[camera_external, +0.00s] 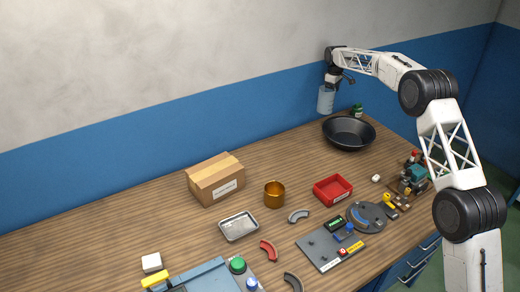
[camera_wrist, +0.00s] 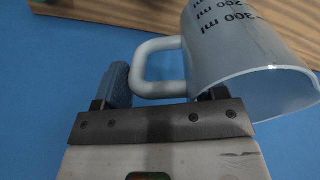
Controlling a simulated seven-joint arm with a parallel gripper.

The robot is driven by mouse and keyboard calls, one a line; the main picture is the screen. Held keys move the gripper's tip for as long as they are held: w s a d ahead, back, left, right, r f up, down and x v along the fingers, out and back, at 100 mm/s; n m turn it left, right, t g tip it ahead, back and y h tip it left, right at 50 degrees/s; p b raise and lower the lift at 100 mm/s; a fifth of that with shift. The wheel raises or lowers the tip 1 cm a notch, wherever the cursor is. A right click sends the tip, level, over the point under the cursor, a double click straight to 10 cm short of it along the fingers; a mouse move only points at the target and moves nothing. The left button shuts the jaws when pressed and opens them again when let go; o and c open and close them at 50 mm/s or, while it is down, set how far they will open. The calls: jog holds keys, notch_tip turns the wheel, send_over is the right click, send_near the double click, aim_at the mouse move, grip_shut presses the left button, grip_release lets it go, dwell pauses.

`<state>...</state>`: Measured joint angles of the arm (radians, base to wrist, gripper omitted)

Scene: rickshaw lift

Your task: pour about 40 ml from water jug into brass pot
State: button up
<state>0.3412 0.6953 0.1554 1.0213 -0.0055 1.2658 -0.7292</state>
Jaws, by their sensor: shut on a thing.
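The water jug (camera_external: 326,99), pale blue and clear with printed ml marks, hangs from my gripper (camera_external: 335,80) above the back of the table, near the blue wall. In the wrist view the jug (camera_wrist: 235,60) fills the upper right, with its rim toward the lower right. My gripper (camera_wrist: 163,92) is shut on the jug's handle (camera_wrist: 145,66). I cannot make out water in the jug. The brass pot (camera_external: 274,196) stands upright on the table's middle, well to the left of and nearer than the jug. Its inside is too small to judge.
A black pan (camera_external: 348,133) and a small green jar (camera_external: 357,110) are near the jug. A cardboard box (camera_external: 215,179), metal tray (camera_external: 239,227) and red bin (camera_external: 332,189) surround the pot. Several parts clutter the front and right. The back-middle table is clear.

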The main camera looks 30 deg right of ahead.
jog(key=shift+r, duration=0.6)
jog(key=shift+a+r, duration=0.2)
jog(key=shift+r, duration=0.05)
jog(key=s+a+n, duration=0.6)
jog(key=s+a, duration=0.1)
jog(key=a, duration=0.8)
jog(key=s+a+n, duration=0.6)
jog(key=a, duration=0.9)
jog(key=s+a+n, duration=0.6)
jog(key=s+a, duration=0.1)
jog(key=a, duration=0.8)
notch_tip(320, 180, down, 12)
jog(key=shift+w+f, duration=0.15)
jog(key=shift+f, duration=0.1)
jog(key=shift+t, duration=0.3)
